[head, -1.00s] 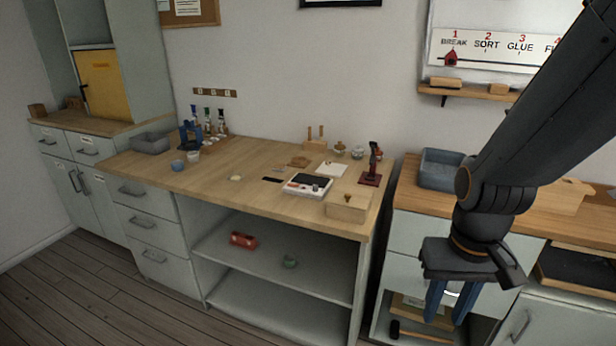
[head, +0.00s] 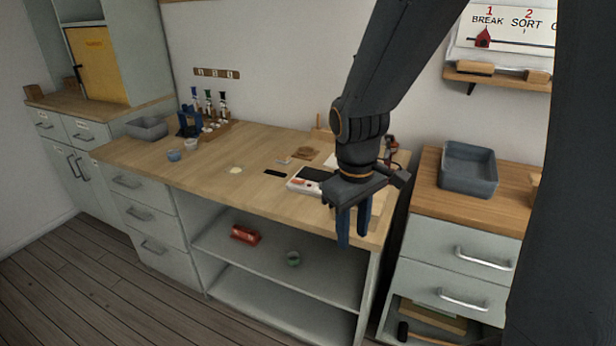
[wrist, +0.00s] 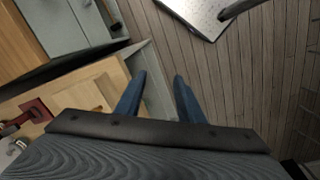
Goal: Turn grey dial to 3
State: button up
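A white device with a black top panel and a small red mark (head: 299,186) sits near the front edge of the wooden workbench (head: 220,170). No grey dial can be made out clearly; my arm covers the device's right side in the head view. My gripper (head: 353,237) points down in front of the bench's right front edge, right of the device. In the wrist view my gripper (wrist: 155,83) has its two blue fingers apart with nothing between them.
A grey bin (head: 468,170) stands on the right-hand cabinet. A red object (head: 245,235) and a small green cup (head: 293,258) are on the shelf under the bench. Bottles in a rack (head: 210,108) stand at the back left. The bench's left front is mostly clear.

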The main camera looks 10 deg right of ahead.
jog(key=w+a+r+n+t+h+p, duration=0.1)
jog(key=w+n+h, duration=0.1)
jog(key=w+n, duration=0.95)
jog(key=w+a+r+n+t+h+p, duration=0.1)
jog(key=w+a+n, duration=0.1)
jog(key=w+n, duration=0.95)
jog(key=shift+w+d+f+m+p, duration=0.15)
jog(key=shift+w+d+f+m, duration=0.3)
jog(key=shift+w+f+m, duration=0.5)
jog(key=shift+w+d+f+m+p, duration=0.15)
jog(key=shift+w+d+f+m, duration=0.4)
jog(key=shift+f, duration=0.75)
jog(key=shift+w+d+f+m+p, duration=0.15)
jog(key=shift+w+d+f+m, duration=0.3)
jog(key=shift+w+f, duration=0.6)
jog(key=shift+s+a+f, duration=0.1)
jog(key=shift+s, duration=0.05)
grip_shut()
